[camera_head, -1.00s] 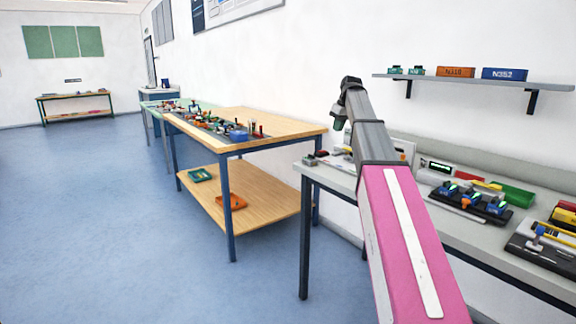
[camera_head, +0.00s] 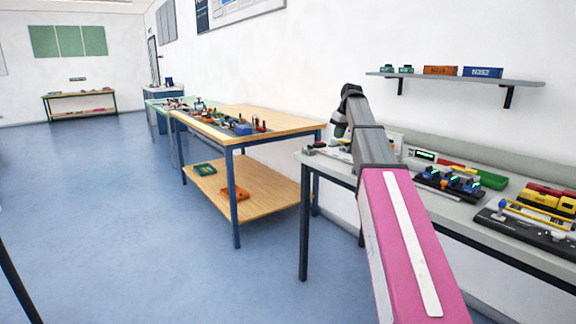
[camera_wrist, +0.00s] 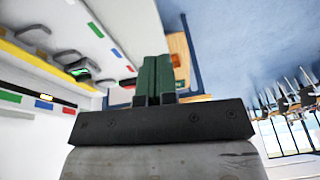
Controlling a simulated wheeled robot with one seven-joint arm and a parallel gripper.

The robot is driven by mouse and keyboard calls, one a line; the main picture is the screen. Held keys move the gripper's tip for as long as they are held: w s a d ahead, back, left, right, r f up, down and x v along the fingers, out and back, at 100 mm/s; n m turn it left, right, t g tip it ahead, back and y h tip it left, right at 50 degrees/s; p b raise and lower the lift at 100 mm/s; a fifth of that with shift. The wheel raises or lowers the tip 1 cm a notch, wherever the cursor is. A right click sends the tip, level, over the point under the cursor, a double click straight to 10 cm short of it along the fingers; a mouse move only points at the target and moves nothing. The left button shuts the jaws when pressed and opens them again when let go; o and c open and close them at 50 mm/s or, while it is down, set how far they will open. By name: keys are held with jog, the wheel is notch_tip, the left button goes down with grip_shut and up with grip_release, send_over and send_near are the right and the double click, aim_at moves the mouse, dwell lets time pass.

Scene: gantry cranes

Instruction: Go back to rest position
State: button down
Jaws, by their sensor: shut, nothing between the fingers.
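My pink and grey arm reaches up from the bottom right of the head view, over the grey table (camera_head: 462,215). My gripper (camera_head: 340,128) is at the arm's bent far end, pointing down, small and partly hidden by the wrist there. In the wrist view my gripper (camera_wrist: 157,62) shows as two dark green fingers side by side, touching, with nothing between them. It hangs in the air, apart from the things on the tables.
The grey table bears several devices, such as a black unit with blue parts (camera_head: 450,184) and a yellow one (camera_head: 548,199). A wooden workbench (camera_head: 268,133) stands left of it. A shelf (camera_head: 450,78) hangs on the wall. The blue floor (camera_head: 120,220) at left is clear.

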jog(key=s+a+f+m+g, duration=0.1)
jog(key=s+f+m, duration=0.1)
jog(key=s+f, duration=0.75)
jog(key=s+f+m+h, duration=0.1)
jog(key=s+f, duration=0.4)
jog(key=f, duration=1)
jog(key=s+a+f+m+g, duration=0.1)
jog(key=s+f+m, duration=0.1)
jog(key=s+f, duration=0.8)
jog(key=s+f+m+h, duration=0.1)
jog(key=s+f, duration=1)
jog(key=shift+f+m, duration=0.15)
jog(key=shift+m, duration=0.15)
